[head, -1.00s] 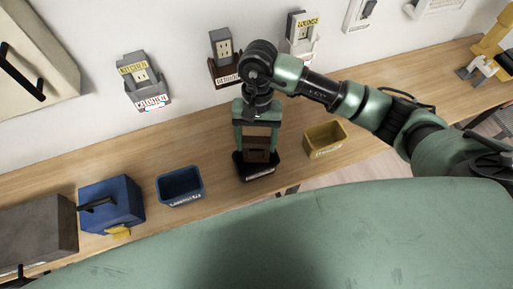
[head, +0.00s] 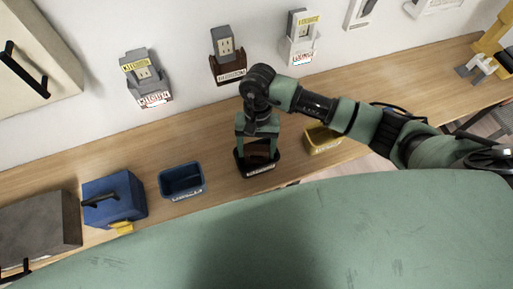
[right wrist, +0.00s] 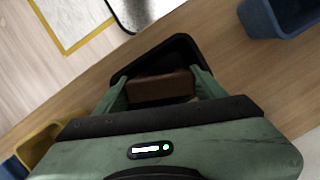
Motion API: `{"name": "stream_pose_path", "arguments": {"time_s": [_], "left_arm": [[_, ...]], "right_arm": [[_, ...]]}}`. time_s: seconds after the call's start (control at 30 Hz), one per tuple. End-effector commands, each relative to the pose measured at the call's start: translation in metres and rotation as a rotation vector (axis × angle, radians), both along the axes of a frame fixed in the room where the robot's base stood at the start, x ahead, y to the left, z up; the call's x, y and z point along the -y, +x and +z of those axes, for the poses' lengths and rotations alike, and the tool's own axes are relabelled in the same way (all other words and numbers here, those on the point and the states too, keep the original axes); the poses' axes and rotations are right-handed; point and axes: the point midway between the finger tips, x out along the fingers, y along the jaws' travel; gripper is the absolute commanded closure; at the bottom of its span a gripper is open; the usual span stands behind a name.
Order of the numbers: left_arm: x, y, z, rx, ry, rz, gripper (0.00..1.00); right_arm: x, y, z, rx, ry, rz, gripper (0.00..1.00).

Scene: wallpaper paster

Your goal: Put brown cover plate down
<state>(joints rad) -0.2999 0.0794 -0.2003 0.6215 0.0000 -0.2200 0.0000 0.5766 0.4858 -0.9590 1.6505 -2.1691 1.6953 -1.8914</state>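The brown cover plate (head: 262,149) is between the fingers of my right gripper (head: 258,143), at the black bin (head: 243,170) on the wooden shelf. In the right wrist view the plate (right wrist: 160,86) spans the gap between the two green fingertips (right wrist: 160,88), and both fingers appear to touch its ends. The black bin's rim (right wrist: 180,42) surrounds the plate and fingertips there. The plate's lower part and its contact with the bin floor are hidden. The bin's front label is too small to read. My left gripper is out of view.
A blue bin (head: 181,181) stands left of the black bin, and a yellow bin (head: 322,138) to the right, partly behind my right arm. A blue toolbox (head: 115,199) is farther left. Wall outlets, including one with a brown base (head: 229,69), are behind the shelf.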

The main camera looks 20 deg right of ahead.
Motion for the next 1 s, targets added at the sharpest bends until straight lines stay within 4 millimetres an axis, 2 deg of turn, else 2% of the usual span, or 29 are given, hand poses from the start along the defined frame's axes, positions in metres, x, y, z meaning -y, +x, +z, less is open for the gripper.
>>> {"name": "stream_pose_path", "arguments": {"time_s": [0.37, 0.43, 0.57, 0.8, 1.0], "left_arm": [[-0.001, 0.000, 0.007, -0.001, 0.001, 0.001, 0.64], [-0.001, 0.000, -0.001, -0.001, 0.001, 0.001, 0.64], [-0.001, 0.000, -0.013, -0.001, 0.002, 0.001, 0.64], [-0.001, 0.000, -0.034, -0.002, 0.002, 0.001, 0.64], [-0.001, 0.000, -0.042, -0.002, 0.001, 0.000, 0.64]], "right_arm": [[0.000, 0.000, 0.005, -0.001, 0.000, -0.001, 0.24], [0.001, 0.003, 0.009, 0.003, 0.000, 0.000, 0.24], [0.004, 0.010, 0.032, 0.008, 0.000, -0.001, 0.24], [0.008, 0.021, 0.083, 0.006, 0.000, -0.001, 0.24], [0.011, 0.026, 0.111, 0.002, -0.001, -0.001, 0.24]]}}
